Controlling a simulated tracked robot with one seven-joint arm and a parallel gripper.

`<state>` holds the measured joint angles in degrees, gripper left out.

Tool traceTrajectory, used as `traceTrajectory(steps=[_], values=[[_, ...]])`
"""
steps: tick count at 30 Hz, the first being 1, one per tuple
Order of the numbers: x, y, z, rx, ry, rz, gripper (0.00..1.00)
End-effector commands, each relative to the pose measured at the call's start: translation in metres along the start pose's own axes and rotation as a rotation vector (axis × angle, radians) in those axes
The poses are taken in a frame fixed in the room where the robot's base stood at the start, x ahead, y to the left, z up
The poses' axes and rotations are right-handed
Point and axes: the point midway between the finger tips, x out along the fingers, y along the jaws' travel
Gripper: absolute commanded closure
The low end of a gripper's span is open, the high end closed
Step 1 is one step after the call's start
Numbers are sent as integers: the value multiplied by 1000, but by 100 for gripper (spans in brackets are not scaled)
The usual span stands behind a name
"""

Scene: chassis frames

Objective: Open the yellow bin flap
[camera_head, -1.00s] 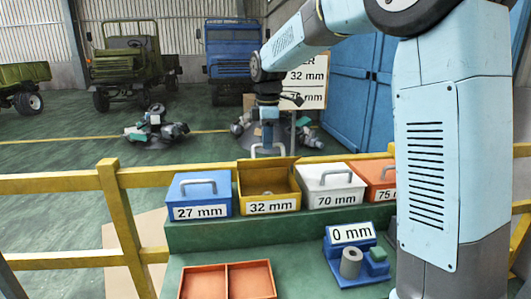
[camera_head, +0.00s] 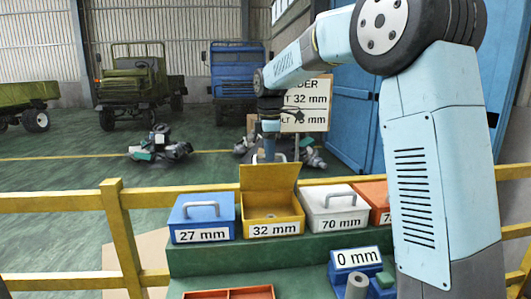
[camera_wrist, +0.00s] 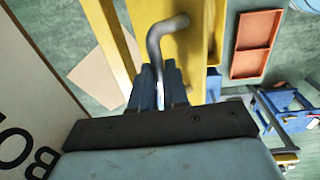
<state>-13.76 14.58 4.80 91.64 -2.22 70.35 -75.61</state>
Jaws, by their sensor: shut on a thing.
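The yellow bin (camera_head: 289,229), labelled 32 mm, stands in a row of bins on a green step. Its flap (camera_head: 268,178) is up, standing roughly upright along the bin's back edge, and the inside shows from the front. My gripper (camera_head: 268,153) is behind the top of the flap, its fingertips partly hidden by it. In the wrist view, the blue fingers of my gripper (camera_wrist: 160,90) are shut on the grey bent handle (camera_wrist: 156,45) of the yellow flap.
A blue 27 mm bin (camera_head: 190,222) stands left, a white 70 mm bin (camera_head: 320,209) right, then an orange bin (camera_head: 374,191). A yellow rail (camera_head: 60,206) runs behind. A 0 mm gauge block (camera_head: 345,262) and red tray (camera_head: 225,293) are in front.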

Motion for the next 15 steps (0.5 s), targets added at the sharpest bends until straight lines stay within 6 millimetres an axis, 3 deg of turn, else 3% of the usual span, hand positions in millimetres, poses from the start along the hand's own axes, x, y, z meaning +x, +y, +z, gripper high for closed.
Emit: traceTrajectory(steps=[9,15], values=[[3,0,0,0,-1,-4,60],[2,0,0,-1,0,-3,60]])
